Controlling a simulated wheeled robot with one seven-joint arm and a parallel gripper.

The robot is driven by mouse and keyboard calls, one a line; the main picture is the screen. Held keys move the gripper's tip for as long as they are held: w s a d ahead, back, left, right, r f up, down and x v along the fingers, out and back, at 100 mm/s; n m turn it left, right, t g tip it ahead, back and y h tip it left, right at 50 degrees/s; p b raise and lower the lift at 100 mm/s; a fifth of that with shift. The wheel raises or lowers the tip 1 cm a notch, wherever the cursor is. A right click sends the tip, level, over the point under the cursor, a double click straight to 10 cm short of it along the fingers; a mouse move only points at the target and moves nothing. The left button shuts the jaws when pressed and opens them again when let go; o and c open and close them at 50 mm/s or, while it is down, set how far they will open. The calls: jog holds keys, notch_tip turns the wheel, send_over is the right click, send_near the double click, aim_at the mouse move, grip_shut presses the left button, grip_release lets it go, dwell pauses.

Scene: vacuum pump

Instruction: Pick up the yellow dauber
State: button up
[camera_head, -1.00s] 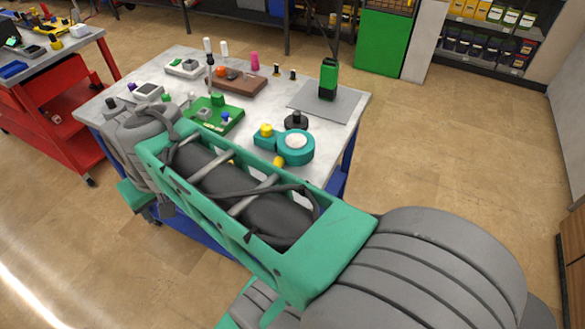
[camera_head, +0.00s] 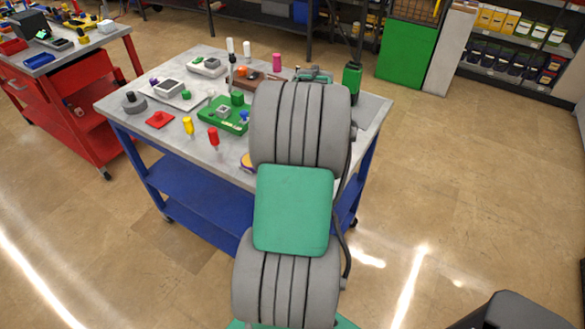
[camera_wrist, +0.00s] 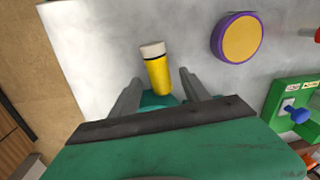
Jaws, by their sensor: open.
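The yellow dauber (camera_wrist: 158,74), a yellow cylinder with a white end, is on the grey tabletop in the wrist view. My gripper (camera_wrist: 161,79) is open, with one finger on each side of the dauber in the picture. I see no clear contact, and the height gap is hard to tell. The dauber's lower end is near the teal part between the fingers. In the head view my arm hides the gripper and this dauber. Another small yellow piece (camera_head: 188,126) stands near the table's front edge there.
A purple-rimmed yellow disc (camera_wrist: 238,37) lies right of the dauber in the wrist view. A green board (camera_wrist: 292,104) with a blue knob is further right. A red piece (camera_head: 213,138) stands near the front edge. Bare tabletop (camera_wrist: 85,50) lies left of the dauber.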

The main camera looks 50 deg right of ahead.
jog(key=shift+f, duration=0.3)
grip_shut()
dwell(0.4)
